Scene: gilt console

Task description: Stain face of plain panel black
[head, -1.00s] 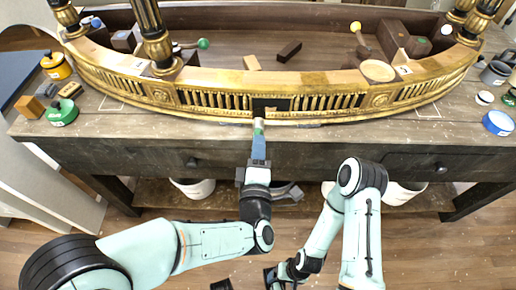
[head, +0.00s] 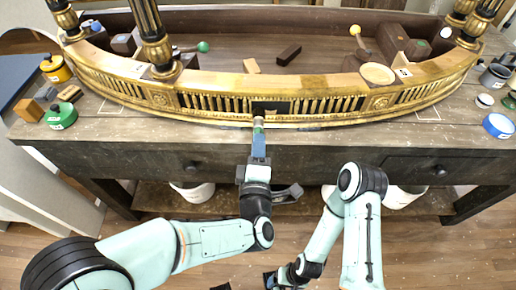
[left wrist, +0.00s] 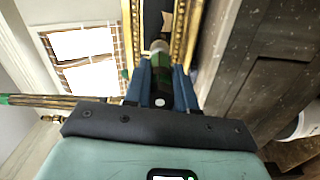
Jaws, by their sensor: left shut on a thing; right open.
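The plain panel (head: 271,107) is a small dark rectangle in the middle of the gilt fluted frieze. It looks mostly black; how evenly its face is covered is too small to tell. My left gripper (head: 258,140) is shut on a brush-like tool (head: 258,121) with a pale collar and green band. The tool points up at the panel's lower edge; I cannot tell whether its tip touches. In the left wrist view the blue fingers (left wrist: 161,85) clasp the tool (left wrist: 160,48) before a dark strip between gilt edges. My right gripper (head: 272,280) is low, away from the console, partly cut off.
The gilt console (head: 130,94) curves across the workbench (head: 110,130). A green tin (head: 61,116), yellow tin (head: 55,68) and wooden blocks stand at left. A blue-lidded tin (head: 498,125) and grey mug (head: 494,76) stand at right. The bench front strip is mostly clear.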

